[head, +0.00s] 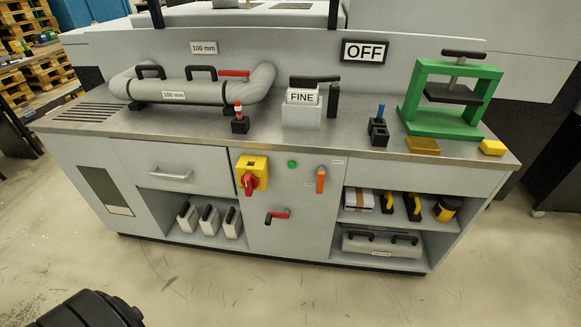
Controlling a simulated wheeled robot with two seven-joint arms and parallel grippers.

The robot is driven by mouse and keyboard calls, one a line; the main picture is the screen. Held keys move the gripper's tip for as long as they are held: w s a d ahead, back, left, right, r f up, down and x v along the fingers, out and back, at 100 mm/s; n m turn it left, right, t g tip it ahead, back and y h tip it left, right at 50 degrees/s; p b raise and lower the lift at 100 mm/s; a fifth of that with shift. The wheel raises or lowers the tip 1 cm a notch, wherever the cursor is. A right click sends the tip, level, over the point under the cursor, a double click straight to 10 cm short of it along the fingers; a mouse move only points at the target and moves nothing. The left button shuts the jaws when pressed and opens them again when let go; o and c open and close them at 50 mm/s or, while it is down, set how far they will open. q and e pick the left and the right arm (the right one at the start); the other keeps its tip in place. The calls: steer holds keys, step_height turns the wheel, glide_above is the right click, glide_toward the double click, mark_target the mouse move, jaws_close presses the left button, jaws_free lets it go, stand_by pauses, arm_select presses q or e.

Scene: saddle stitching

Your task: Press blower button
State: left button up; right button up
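A small round green button (292,164) sits on the grey front panel (285,235) of the workbench, between a yellow plate with a red rotary switch (251,176) and an orange handle (320,180). No readable label names it as the blower button. A sign reading OFF (365,51) is on the back wall of the bench. Neither of my grippers is in view, and nothing touches the button.
On the steel top (200,135) stand a grey hose (190,91), a block marked FINE (302,107), and a green press (444,100). A red-handled lever (278,215) is below the button. Open shelves hold several tools. The floor in front is mostly clear.

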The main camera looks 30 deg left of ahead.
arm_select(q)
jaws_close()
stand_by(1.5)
